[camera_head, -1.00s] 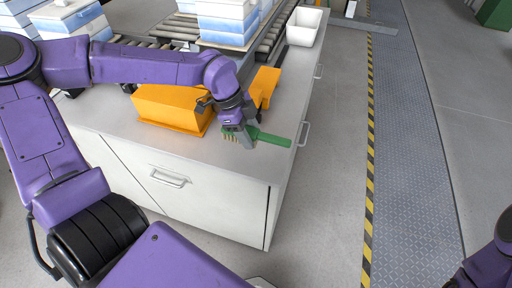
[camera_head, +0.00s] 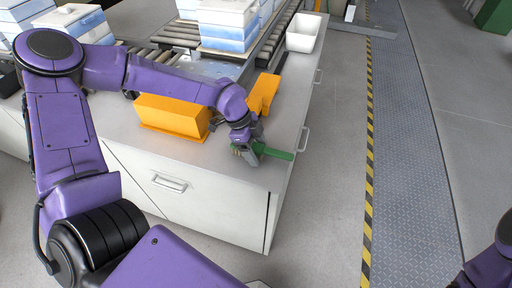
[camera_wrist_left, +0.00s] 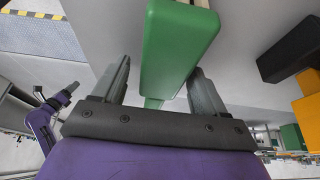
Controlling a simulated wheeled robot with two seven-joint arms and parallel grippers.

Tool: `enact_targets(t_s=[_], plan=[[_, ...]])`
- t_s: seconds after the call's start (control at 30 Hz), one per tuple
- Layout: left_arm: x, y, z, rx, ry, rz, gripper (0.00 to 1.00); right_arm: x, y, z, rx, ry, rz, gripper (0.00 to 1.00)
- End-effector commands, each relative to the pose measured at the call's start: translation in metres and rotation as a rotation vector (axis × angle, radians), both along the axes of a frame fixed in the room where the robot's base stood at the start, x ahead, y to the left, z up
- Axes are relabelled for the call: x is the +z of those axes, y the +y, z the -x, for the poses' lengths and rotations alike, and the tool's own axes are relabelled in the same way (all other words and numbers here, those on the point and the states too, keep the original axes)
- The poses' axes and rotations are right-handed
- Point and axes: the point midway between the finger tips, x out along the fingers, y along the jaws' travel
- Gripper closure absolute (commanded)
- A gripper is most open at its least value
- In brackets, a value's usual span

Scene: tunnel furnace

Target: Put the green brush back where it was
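The green brush (camera_head: 276,153) lies at the near right corner of the white counter (camera_head: 215,160), its handle pointing right toward the edge. My left gripper (camera_head: 250,155) is down around the brush's other end, which it partly hides. In the left wrist view the brush (camera_wrist_left: 175,45) is between the two fingers of my left gripper (camera_wrist_left: 160,75). A gap shows on the left side of the brush, while the right finger is very close to it or touching. The fingers look open. Of my right arm, a small far part shows in the left wrist view; its finger state is unreadable.
An orange box (camera_head: 172,117) and an orange angled holder (camera_head: 263,93) stand on the counter behind the gripper. A white bin (camera_head: 303,33) is at the far right end. Blue-and-white boxes (camera_head: 228,24) stand on rollers behind.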

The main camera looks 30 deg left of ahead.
Motion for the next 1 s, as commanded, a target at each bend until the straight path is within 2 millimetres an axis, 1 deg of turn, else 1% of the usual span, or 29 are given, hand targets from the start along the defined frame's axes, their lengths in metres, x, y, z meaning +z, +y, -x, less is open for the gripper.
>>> enact_targets(t_s=[0.17, 0.23, 0.37, 0.5, 0.6, 0.7, 0.8, 1.0], plan=[[0.004, 0.001, 0.0, 0.001, -0.002, 0.001, 0.28, 0.0, 0.0, 0.0, 0.0, 0.0, 0.0, 0.57], [0.012, 0.005, 0.0, 0.003, -0.005, 0.001, 0.28, -0.001, 0.0, 0.0, 0.0, 0.0, 0.0, 0.57], [0.039, 0.015, 0.002, 0.003, -0.009, 0.003, 0.28, -0.005, 0.0, 0.0, 0.0, 0.0, 0.0, 0.57], [0.072, 0.029, 0.006, 0.002, -0.008, 0.003, 0.28, -0.01, 0.0, 0.0, 0.0, 0.0, 0.0, 0.57], [0.091, 0.037, 0.008, 0.002, -0.005, 0.003, 0.28, -0.013, 0.0, 0.0, 0.0, 0.0, 0.0, 0.57], [0.104, 0.042, 0.01, 0.0, -0.003, 0.0, 0.28, -0.015, 0.0, 0.0, 0.0, 0.0, 0.0, 0.57], [0.111, 0.045, 0.011, 0.0, -0.001, 0.0, 0.28, -0.016, 0.0, 0.0, 0.0, 0.0, 0.0, 0.57], [0.112, 0.045, 0.011, 0.0, 0.0, 0.0, 0.28, -0.015, 0.0, 0.0, 0.0, 0.0, 0.0, 0.57]])
